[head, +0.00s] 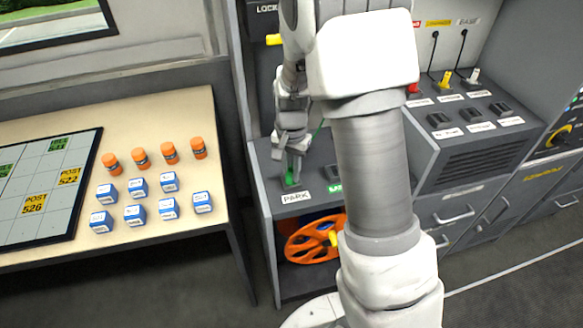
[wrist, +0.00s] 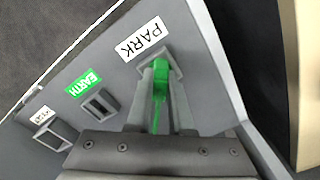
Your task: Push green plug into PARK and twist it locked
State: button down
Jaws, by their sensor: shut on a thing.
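The green plug (wrist: 160,75) is between the fingers of my gripper (wrist: 158,80) in the wrist view, with its green cable running back toward the palm. Its front end is at the grey socket beside the PARK label (wrist: 144,39); how deep it sits is hidden. In the head view the plug (head: 291,177) shows as a small green patch under my gripper (head: 291,170), just behind the PARK label (head: 296,196). My gripper is shut on the plug and points down at the grey counter.
The EARTH label (wrist: 83,83) and its empty socket (wrist: 101,103) are beside PARK. A panel with red, yellow and white plugs (head: 445,80) stands to the right. An orange reel (head: 305,243) is below the counter. A table (head: 226,165) with orange and blue items is left.

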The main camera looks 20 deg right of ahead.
jog(key=shift+s+f, duration=0.1)
jog(key=shift+m+p, duration=0.45)
jog(key=shift+m, duration=0.65)
jog(key=c, duration=0.7)
grip_release()
jog(key=shift+c, duration=0.2)
notch_tip(320, 180, up, 17)
jog(key=p, duration=0.4)
jog(key=s+r+n+t+p, duration=0.5)
jog(key=s+r+n, duration=0.5)
jog(key=s+r, duration=0.7)
jog(key=s, duration=0.3)
jog(key=shift+s+t, duration=0.15)
jog(key=shift+t, duration=0.15)
